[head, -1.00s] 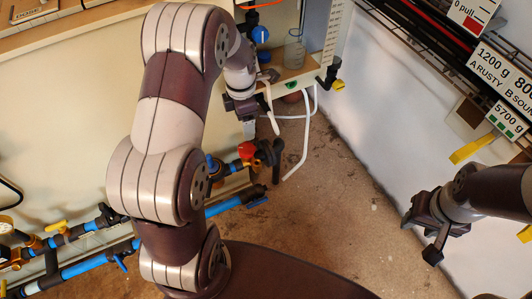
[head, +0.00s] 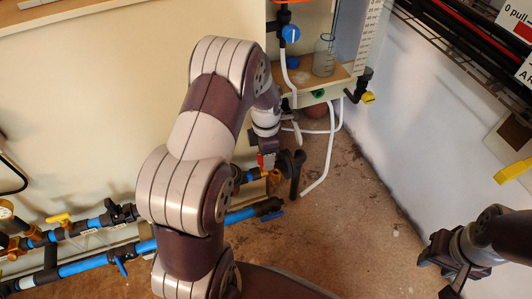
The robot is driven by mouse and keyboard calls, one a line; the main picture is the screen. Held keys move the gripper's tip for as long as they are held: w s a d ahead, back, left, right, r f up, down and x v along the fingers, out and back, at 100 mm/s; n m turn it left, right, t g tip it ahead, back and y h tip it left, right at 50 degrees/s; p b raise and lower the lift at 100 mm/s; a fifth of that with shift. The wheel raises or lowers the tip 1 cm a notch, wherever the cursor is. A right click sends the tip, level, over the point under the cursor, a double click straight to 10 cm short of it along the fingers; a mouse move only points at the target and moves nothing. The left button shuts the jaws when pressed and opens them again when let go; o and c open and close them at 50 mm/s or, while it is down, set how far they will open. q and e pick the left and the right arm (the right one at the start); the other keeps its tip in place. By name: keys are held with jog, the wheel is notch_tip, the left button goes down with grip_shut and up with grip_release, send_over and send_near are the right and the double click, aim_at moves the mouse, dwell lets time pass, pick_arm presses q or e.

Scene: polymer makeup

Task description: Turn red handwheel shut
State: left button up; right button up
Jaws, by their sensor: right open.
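The red handwheel (head: 260,160) shows as a small red patch on the pipework near the middle of the head view, largely covered by my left gripper. My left gripper (head: 266,148) is over it, pointing down; its fingers are small and dark, so I cannot tell if they touch the wheel or are open. My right gripper (head: 439,273) is at the lower right by the white wall, open and empty, far from the wheel.
Blue pipes (head: 90,262) with a yellow-handled valve (head: 60,218) run along the left wall. A wooden shelf with a glass beaker (head: 323,56) and a blue knob (head: 291,33) is above my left gripper. White hoses (head: 327,165) hang beside it. The brown floor (head: 350,230) is clear.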

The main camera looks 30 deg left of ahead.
pick_arm(q)
jog(key=c, duration=0.5)
jog(key=shift+r+p, duration=0.1)
jog(key=shift+p, duration=0.35)
jog(key=m+p, duration=0.8)
jog(key=p, duration=0.2)
jog(key=shift+r, duration=0.15)
jog(key=m+p, duration=0.3)
jog(key=m, duration=0.1)
jog(key=shift+m, duration=0.4)
jog(key=m+p, duration=0.2)
jog(key=m, duration=0.1)
jog(key=shift+m, duration=0.3)
jog(key=m+p, duration=0.2)
jog(key=m, duration=0.2)
jog(key=shift+m, duration=0.3)
jog(key=m+p, duration=0.1)
jog(key=m, duration=0.3)
jog(key=shift+f+p, duration=0.2)
jog(key=shift+p, duration=0.1)
jog(key=m+p, duration=0.1)
jog(key=m, duration=0.3)
jog(key=shift+m, duration=0.3)
jog(key=shift+f+m, duration=0.1)
jog(key=shift+m, duration=0.2)
